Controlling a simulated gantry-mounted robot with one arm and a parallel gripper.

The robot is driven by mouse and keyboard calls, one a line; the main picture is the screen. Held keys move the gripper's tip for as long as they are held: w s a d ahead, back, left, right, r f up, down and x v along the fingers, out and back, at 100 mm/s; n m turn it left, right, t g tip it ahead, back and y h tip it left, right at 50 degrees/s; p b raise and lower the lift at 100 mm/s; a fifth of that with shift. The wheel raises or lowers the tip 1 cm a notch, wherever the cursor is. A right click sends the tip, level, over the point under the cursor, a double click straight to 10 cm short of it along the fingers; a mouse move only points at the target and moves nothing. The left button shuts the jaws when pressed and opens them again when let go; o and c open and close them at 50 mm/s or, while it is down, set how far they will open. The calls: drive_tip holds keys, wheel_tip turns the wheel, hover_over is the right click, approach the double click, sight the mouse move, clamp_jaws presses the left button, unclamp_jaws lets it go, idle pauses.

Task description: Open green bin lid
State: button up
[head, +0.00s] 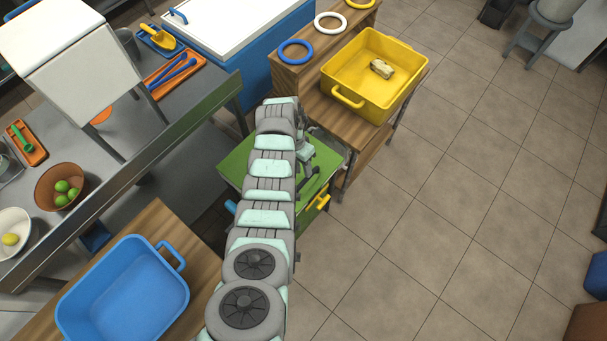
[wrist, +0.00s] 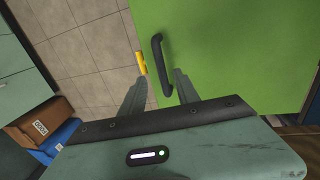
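The green bin lid (wrist: 235,50) fills the right half of the wrist view, and its flat top looks closed. A dark handle (wrist: 161,62) stands on the lid near its edge. My gripper (wrist: 158,88) is open, with its two fingers apart and pointing towards the handle. The handle lies beyond and roughly between the fingertips, and I cannot tell whether they touch it. In the head view the green lid (head: 237,165) is partly hidden by my arm, and my gripper (head: 312,178) is over its right part.
A yellow latch-like piece (wrist: 141,62) shows at the bin's edge. A wooden stand with a yellow tub (head: 350,92) is behind the bin. A blue tub (head: 118,310) sits on a wooden top at front left.

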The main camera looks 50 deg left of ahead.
sight(305, 179)
drive_tip(key=f, duration=0.1)
drive_tip(key=f+b, duration=0.1)
drive_tip(key=f, duration=0.1)
drive_tip(key=f+b, duration=0.1)
drive_tip(key=f, duration=0.1)
drive_tip(key=shift+w+d+f, duration=0.1)
drive_tip(key=shift+d, duration=0.3)
drive_tip(key=shift+d+f+b, duration=0.2)
drive_tip(key=shift+f+b, duration=0.1)
drive_tip(key=shift+f, duration=0.2)
clamp_jaws()
idle(0.8)
